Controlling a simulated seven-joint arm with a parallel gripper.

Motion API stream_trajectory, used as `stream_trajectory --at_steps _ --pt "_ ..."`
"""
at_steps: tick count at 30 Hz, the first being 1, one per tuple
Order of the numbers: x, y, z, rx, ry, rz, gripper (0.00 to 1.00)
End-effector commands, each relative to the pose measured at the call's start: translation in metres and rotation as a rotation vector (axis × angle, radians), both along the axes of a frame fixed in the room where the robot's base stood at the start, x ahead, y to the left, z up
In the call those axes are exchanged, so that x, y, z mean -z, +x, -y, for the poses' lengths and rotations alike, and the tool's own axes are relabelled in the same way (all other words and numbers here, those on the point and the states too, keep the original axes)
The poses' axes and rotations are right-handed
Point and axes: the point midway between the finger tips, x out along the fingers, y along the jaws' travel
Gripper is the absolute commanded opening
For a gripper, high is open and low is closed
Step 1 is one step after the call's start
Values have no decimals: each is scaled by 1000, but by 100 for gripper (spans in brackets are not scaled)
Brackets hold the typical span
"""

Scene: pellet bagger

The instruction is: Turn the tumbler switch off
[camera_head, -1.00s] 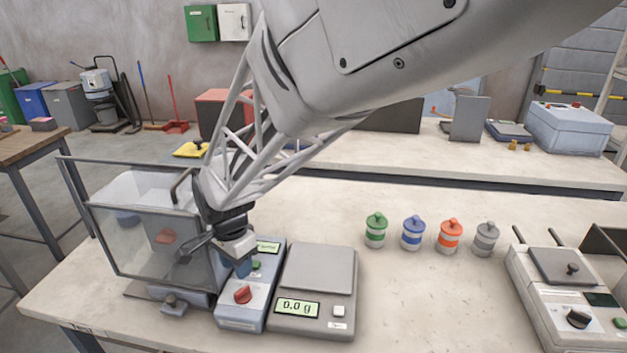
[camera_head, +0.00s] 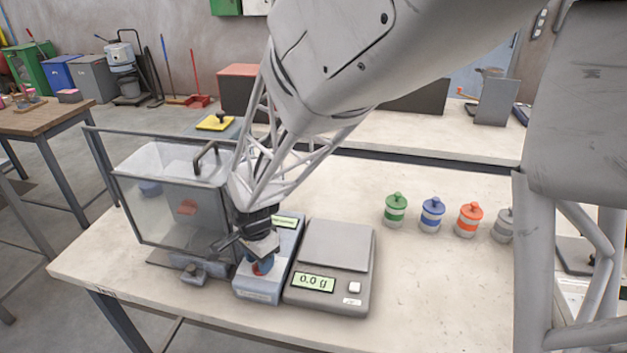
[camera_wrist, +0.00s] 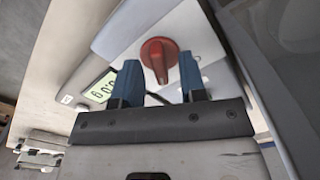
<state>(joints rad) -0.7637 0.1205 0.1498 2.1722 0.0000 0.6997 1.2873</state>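The tumbler switch is a red knob on the sloped face of a blue-grey control box (camera_head: 257,288). In the wrist view the red knob (camera_wrist: 158,54) stands between and just ahead of two blue fingertips, its grip ridge slightly tilted. My gripper (camera_wrist: 159,72) is open, with one finger to each side of the knob and a visible gap between them. Contact cannot be told. In the head view my gripper (camera_head: 262,263) is down over the box, and the knob is mostly hidden behind the fingers.
A scale (camera_head: 328,292) reading 0.0 g stands close right of the box. A clear-walled hopper (camera_head: 150,232) with a handle stands close left. Several lidded jars, including a green one (camera_head: 395,212), stand further right. The table (camera_head: 430,280) is clear right of the scale.

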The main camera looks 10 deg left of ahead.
Motion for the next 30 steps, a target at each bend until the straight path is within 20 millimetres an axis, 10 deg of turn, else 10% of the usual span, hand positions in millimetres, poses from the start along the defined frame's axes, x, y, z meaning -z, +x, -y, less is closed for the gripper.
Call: stream_trajectory --at_steps 10,18,30 --pt "3 0 0 0 1 1 38" --pt "2 0 0 0 1 1 0" --pt "2 0 0 -31 1 0 0"
